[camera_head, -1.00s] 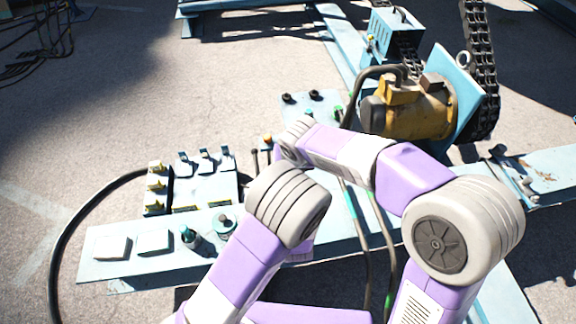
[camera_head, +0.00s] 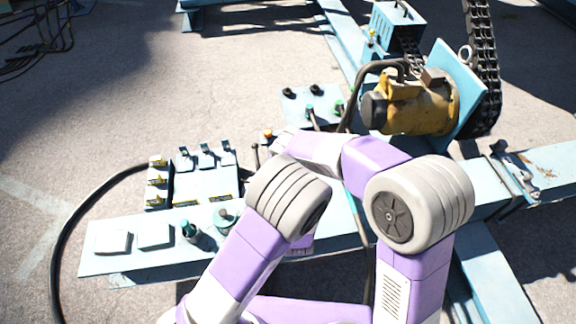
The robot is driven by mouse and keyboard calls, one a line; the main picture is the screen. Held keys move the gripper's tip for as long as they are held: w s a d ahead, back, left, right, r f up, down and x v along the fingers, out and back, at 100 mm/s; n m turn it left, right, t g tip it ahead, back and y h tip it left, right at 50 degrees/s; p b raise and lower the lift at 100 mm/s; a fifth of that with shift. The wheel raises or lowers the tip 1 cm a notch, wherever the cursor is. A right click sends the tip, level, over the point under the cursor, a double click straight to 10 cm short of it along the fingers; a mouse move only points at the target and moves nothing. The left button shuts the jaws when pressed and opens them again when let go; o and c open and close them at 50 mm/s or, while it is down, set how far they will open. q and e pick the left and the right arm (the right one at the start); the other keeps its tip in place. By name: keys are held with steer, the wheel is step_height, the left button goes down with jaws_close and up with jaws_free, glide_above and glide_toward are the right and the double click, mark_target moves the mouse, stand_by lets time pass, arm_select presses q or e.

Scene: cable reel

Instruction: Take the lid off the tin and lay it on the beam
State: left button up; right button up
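A small round container (camera_head: 223,219) with a dark teal top stands on the pale blue beam (camera_head: 105,263), just left of my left arm. It may be the tin, but I cannot tell for sure. A similar container (camera_head: 189,232) with a green top stands to its left. I cannot make out a separate lid. My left arm comes up from the bottom across the beam, and my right arm reaches in from the lower right behind it. Both grippers are hidden behind my arm links, so what they hold does not show.
Two white blocks (camera_head: 154,236) lie on the beam's left end. A panel with switches (camera_head: 205,183) lies behind the beam. A yellow motor (camera_head: 420,105) and a chain (camera_head: 482,60) stand at the back right. A black cable (camera_head: 68,235) curves on the ground at left.

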jaws_close()
stand_by(0.4)
steer(key=shift+r, duration=0.15)
steer(key=shift+r, duration=1)
